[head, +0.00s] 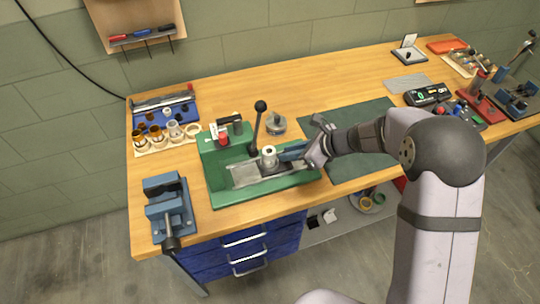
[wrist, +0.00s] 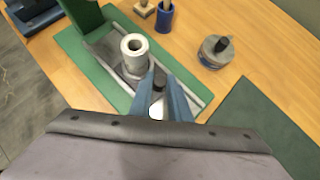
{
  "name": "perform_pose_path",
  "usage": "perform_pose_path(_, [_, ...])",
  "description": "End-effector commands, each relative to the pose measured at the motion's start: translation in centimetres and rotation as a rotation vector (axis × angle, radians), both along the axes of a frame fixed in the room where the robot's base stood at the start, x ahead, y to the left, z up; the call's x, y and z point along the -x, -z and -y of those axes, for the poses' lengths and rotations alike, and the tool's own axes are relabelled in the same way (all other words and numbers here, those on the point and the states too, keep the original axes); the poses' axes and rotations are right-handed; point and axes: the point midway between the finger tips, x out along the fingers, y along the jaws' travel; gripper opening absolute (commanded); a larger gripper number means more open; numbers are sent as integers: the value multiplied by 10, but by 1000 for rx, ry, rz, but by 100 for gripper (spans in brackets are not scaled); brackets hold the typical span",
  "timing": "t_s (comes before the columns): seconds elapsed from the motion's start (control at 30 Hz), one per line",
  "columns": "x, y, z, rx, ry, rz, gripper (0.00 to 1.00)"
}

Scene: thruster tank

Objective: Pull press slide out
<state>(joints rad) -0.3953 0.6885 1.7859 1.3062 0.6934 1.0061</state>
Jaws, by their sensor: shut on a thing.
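The press slide (head: 245,175) is a flat grey plate on the green press base (head: 215,185) in the head view. A pale hollow cylinder (head: 269,156) stands on it; it also shows upright in the wrist view (wrist: 134,48). The press lever (head: 257,128) with a black ball rises behind it. My gripper (head: 290,154) comes in from the right, low beside the cylinder. In the wrist view its blue fingers (wrist: 163,85) are shut on a small dark knob (wrist: 158,80) at the slide's near end. The fingers and palm hide the knob's lower part.
A blue vise (head: 168,205) stands at the front left corner. A tray of small parts (head: 165,135) lies behind it. A round grey weight (head: 276,123) stands behind the press. A dark green mat (head: 345,165) to the right is mostly clear under my arm.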

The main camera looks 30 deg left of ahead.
Motion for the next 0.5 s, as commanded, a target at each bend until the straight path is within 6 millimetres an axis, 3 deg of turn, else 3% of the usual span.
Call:
perform_pose_path(0.03, [-12,-2,11,-1,7,0,0])
perform_pose_path(0.2, [-30,-1,29,-1,4,1,0])
perform_pose_path(0.5, [-33,0,33,1,4,3,0])
